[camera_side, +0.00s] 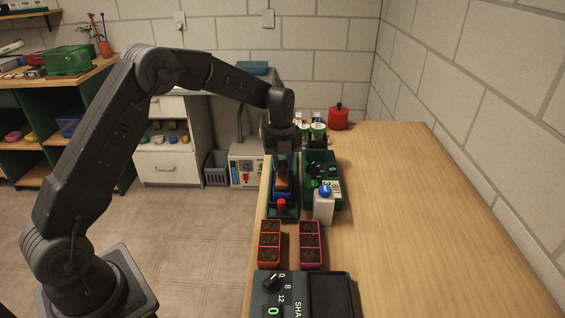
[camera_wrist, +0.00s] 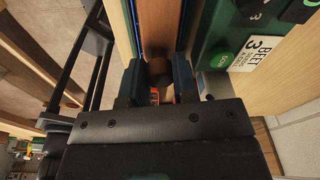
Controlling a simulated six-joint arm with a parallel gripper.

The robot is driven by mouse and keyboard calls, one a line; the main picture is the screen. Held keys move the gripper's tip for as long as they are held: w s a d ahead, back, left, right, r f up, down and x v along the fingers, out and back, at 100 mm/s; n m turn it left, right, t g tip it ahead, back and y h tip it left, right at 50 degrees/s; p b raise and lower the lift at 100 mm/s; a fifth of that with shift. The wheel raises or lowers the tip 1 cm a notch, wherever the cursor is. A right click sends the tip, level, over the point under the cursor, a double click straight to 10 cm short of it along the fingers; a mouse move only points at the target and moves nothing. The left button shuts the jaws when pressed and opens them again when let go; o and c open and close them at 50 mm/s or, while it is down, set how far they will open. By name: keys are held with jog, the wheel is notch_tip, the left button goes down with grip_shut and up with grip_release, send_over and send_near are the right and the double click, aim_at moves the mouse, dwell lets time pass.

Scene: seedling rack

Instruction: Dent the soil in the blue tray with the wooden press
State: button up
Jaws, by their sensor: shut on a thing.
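My gripper (camera_side: 282,160) is shut on the brown wooden press (camera_side: 282,182), holding it by its round handle. In the wrist view the two dark fingers (camera_wrist: 157,84) stand either side of the press handle (camera_wrist: 158,72). The press is over the blue tray (camera_side: 283,195), within the tray's outline in the side view. The blue tray's thin edges (camera_wrist: 136,32) show in the wrist view. The soil in it is hidden by the press and gripper, so I cannot tell whether the press touches it.
A red knob (camera_side: 281,205) stands just in front of the blue tray. Orange (camera_side: 262,257) and magenta (camera_side: 303,258) trays of soil lie nearer. The bench's right side is clear.

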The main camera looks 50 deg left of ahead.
jog(key=shift+r, duration=4)
jog(key=shift+d, duration=0.1)
